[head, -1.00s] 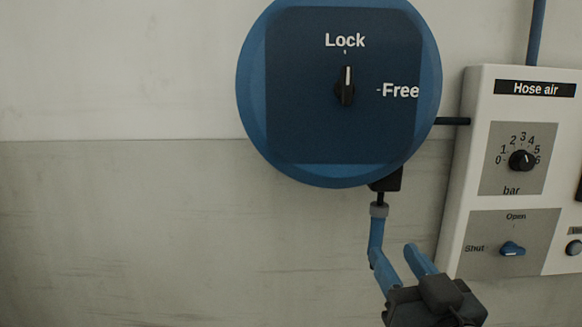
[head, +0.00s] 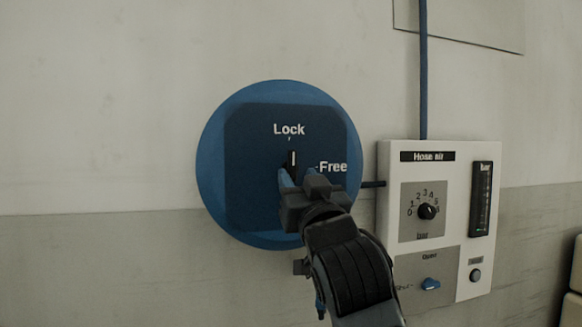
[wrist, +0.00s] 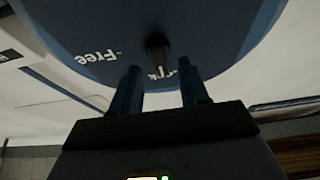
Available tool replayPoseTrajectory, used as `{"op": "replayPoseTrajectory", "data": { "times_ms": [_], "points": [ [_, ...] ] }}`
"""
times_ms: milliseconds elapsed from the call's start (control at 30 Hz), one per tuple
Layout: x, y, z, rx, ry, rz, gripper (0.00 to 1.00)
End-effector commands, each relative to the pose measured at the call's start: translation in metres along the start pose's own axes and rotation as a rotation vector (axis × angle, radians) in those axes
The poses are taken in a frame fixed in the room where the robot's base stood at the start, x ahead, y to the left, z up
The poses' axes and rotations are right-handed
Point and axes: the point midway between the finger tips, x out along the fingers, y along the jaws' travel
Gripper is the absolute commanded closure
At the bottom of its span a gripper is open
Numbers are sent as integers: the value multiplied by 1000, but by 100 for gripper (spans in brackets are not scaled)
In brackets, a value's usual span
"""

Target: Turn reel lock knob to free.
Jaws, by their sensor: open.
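The reel lock knob (head: 292,159) is small and black with a white line, on the dark blue square face of a round blue reel (head: 213,160). Its line points up at the word Lock; Free is printed to its right. My gripper (head: 296,177) is in front of the reel face, at the knob's lower edge, and hides its lower part. In the wrist view the knob (wrist: 157,48) shows just beyond and between the two spread fingertips of my gripper (wrist: 158,75). I cannot tell whether the fingers touch it.
A white Hose air panel (head: 390,165) stands on the wall right of the reel. It carries a black bar dial (head: 427,211), a blue Open/Shut valve knob (head: 431,284), a gauge (head: 481,198) and a round button (head: 475,275). The wall left of the reel is bare.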

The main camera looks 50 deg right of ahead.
Motion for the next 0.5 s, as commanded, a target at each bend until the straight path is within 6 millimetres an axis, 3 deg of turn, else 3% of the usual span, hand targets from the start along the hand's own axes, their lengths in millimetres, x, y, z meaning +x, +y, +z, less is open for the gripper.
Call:
{"op": "replayPoseTrajectory", "data": {
  "times_ms": [200, 500],
  "points": [
    [29, 0, -1, -1, 0, 0, 55],
    [37, 0, 1, 0, -1, -1, 55]
  ]
}}
